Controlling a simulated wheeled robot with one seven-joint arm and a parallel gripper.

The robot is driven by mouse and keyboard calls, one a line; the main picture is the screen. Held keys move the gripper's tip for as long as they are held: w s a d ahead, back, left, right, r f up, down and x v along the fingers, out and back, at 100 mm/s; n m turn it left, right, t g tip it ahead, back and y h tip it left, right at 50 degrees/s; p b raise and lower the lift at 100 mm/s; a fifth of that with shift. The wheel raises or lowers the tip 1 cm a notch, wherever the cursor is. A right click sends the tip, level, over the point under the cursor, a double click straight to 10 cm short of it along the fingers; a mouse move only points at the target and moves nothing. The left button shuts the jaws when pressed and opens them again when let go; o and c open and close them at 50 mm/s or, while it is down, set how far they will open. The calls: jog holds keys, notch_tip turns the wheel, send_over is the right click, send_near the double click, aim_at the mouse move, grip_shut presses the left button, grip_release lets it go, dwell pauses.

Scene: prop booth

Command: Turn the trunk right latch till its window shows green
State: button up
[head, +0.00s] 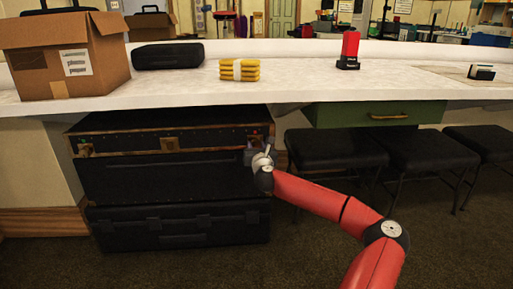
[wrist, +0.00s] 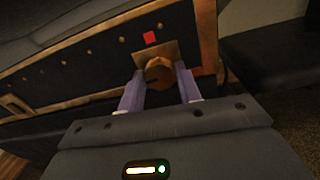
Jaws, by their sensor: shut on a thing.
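The trunk (head: 125,143), dark with tan edging, lies on top of a stack of black cases under the counter. Its right latch shows in the wrist view as a brass plate with a round knob (wrist: 158,73). The small window (wrist: 150,38) above the knob shows red. My gripper (wrist: 161,80) has one pale finger on each side of the knob and is shut on it. In the head view my gripper (head: 262,157) is at the trunk's right front end and hides the latch there.
A black case (head: 180,228) is below the trunk. Dark stools (head: 335,149) stand to the right, under a green drawer (head: 375,113). The white counter (head: 290,85) overhangs the trunk and holds a cardboard box (head: 65,55). Open floor lies in front.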

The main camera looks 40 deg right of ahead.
jog(key=n, duration=0.3)
jog(key=shift+n, duration=0.3)
jog(key=n+b, duration=0.1)
jog(key=n, duration=0.3)
jog(key=n+b, duration=0.1)
jog(key=n, duration=0.3)
jog(key=shift+g, duration=0.3)
jog(key=shift+a+n+b, duration=0.1)
jog(key=shift+n+b, duration=0.8)
jog(key=shift+n, duration=0.9)
jog(key=o, duration=1)
